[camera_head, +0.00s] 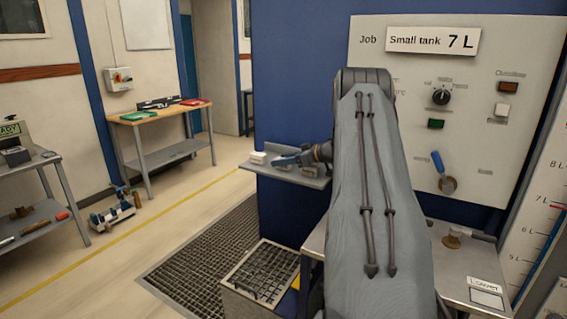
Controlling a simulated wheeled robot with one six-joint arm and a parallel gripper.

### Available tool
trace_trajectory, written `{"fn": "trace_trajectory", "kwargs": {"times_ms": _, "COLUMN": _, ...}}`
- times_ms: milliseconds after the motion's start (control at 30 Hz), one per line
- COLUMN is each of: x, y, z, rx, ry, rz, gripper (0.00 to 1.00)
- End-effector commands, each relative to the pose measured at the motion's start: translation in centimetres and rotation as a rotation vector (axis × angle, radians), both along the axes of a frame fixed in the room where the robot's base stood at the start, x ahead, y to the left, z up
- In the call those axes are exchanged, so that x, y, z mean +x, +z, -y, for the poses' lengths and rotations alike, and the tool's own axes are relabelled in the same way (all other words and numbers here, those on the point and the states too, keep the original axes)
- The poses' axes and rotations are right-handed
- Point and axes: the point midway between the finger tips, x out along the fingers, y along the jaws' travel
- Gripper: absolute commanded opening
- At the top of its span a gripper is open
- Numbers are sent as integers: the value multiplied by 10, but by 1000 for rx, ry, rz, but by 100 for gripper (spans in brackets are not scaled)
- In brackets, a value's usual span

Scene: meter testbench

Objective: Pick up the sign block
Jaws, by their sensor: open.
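A small grey shelf (312,181) sticks out from the blue wall panel left of my arm. A small white block (258,157) lies at its left end; it looks like the sign block, but no marking on it can be read. My gripper (276,160) points left, low over the shelf, with its bluish fingertips just right of the white block. It is open, and nothing shows held in it. Another pale piece (283,167) shows partly under the fingers. My arm hides the right end of the shelf.
Below are a metal bench (460,262) and a floor grating (205,252). A wooden-topped table (170,113) stands at the back left. The floor between is open.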

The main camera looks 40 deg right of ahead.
Motion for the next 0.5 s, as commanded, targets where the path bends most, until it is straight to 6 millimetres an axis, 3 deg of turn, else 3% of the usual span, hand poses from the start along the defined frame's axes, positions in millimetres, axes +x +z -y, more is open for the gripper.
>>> {"fn": "trace_trajectory", "kwargs": {"times_ms": 233, "x": 1, "y": -1, "z": 0, "rx": 0, "ry": -1, "rz": 0, "gripper": 47}}
{"fn": "trace_trajectory", "kwargs": {"times_ms": 500, "x": 1, "y": 0, "z": 0, "rx": 0, "ry": -1, "rz": 0, "gripper": 4}}
